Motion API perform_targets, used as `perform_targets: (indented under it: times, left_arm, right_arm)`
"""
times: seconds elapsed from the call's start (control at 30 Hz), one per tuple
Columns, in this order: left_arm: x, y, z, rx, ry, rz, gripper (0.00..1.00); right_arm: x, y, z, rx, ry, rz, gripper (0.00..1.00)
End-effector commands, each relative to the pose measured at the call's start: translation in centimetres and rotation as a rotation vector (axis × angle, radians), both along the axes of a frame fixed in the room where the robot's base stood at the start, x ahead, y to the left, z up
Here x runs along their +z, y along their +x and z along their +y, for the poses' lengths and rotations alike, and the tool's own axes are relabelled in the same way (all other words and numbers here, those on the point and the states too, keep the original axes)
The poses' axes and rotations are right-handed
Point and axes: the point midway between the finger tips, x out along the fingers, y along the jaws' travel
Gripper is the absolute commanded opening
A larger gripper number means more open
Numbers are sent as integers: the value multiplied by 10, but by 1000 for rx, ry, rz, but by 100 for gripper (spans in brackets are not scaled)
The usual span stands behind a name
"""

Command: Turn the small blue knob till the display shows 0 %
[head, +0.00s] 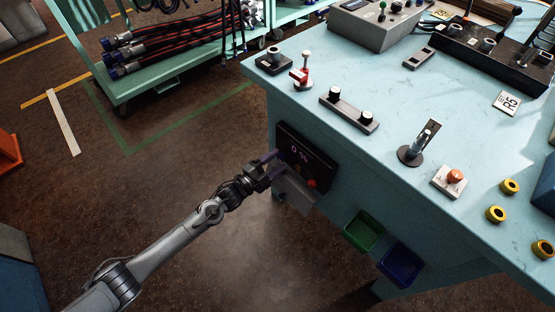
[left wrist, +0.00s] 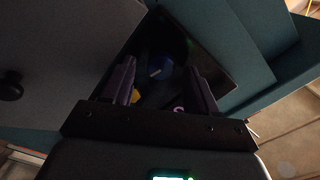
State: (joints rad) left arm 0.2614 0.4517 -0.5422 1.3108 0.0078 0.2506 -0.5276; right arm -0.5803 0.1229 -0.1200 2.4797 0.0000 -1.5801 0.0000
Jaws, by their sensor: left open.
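A dark control panel (head: 322,168) is set in the side of the light blue bench. Its display (head: 299,153) appears to read 0 %. My left gripper (head: 275,164) is at the panel's left part, with its fingers pointing at it. In the left wrist view, the small blue knob (left wrist: 160,67) shows between the two open fingers of my left gripper (left wrist: 159,74). I cannot tell whether the fingers touch it. The knob is hidden in the head view. My right gripper is not in view.
A grey flap (head: 295,192) stands out beside the panel, close to my left gripper. A red knob (head: 312,183) is low on the panel. A green bin (head: 363,232) and a blue bin (head: 400,264) hang on the bench side.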

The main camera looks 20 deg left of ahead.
Motion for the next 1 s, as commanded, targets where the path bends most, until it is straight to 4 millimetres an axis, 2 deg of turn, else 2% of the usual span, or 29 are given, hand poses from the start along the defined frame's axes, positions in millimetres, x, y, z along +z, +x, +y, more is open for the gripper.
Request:
perform_targets:
  times: [0.2,0.5,0.7,1.0]
  left_arm:
    - [3,-33,17,-1,1,3,58]
    - [2,-73,37,-1,0,0,58]
    - [1,-84,43,-1,1,0,58]
    - [1,-85,43,-1,1,-1,58]
  right_arm:
    - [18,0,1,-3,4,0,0]
    - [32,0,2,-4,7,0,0]
    - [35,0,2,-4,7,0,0]
    - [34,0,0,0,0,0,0]
